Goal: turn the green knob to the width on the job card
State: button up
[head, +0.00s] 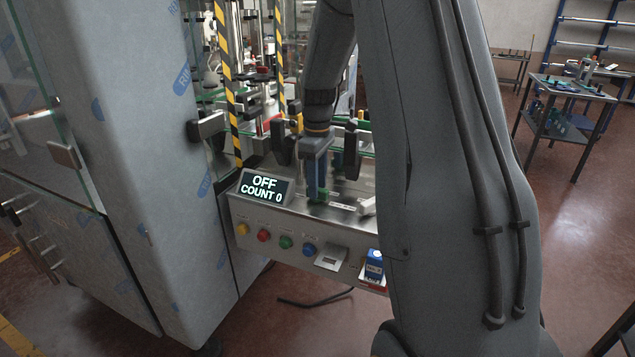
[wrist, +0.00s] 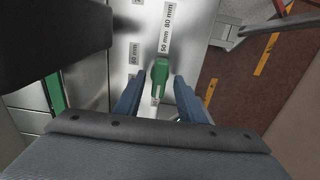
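The green knob (wrist: 160,72) stands on the metal panel in the wrist view, between the two blue fingers of my gripper (wrist: 160,80). The fingers are apart, with a gap on each side of the knob, so the gripper is open around or just above it. Printed labels reading 50 mm and 80 mm (wrist: 168,30) lie beyond the knob, and a 60 mm label (wrist: 133,54) lies to its left. In the head view my gripper (head: 317,193) is down at the machine's top, mostly hiding the knob. I cannot make out a job card.
A display (head: 264,187) reads OFF, COUNT 0. Yellow, red, green and blue buttons (head: 286,242) line the panel front. A blue item (head: 374,264) sits at the panel's right end. Yellow-black striped posts (head: 229,85) and a large grey cabinet (head: 150,150) stand left of my arm.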

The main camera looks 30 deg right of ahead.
grip_shut()
jog(key=m+p, duration=0.1)
jog(key=m, duration=0.2)
jog(key=shift+m, duration=0.3)
jog(key=m, duration=0.3)
jog(key=shift+m, duration=0.3)
jog(key=m+p, duration=0.1)
jog(key=m, duration=0.5)
jog(key=shift+m, duration=0.4)
